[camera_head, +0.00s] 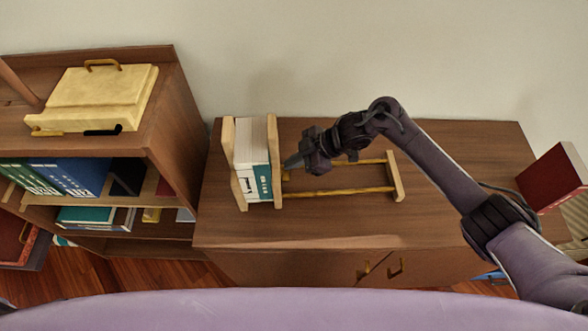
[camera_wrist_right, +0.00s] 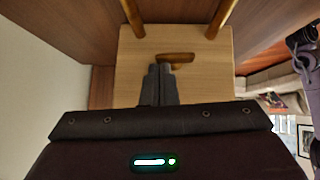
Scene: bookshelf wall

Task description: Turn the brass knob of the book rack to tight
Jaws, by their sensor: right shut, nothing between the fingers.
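The book rack (camera_head: 395,176) stands on the wooden cabinet, with two brass rods running to a pale end block at right. Books (camera_head: 252,168) stand between its two left wooden panels (camera_head: 273,150). In the right wrist view, the brass knob (camera_wrist_right: 182,57) is a short bar lying about level across the pale panel (camera_wrist_right: 135,60). My right gripper (camera_head: 293,161) is shut and empty, just right of the inner panel. Its fingertips (camera_wrist_right: 160,68) overlap the knob's left part in the wrist view; I cannot tell whether they touch. My left gripper is not in view.
A shelf unit with books and a cream box (camera_head: 95,97) stands at left. A dark red box (camera_head: 552,178) is at the right end of the cabinet (camera_head: 330,226). The cabinet top is clear in front of the rack.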

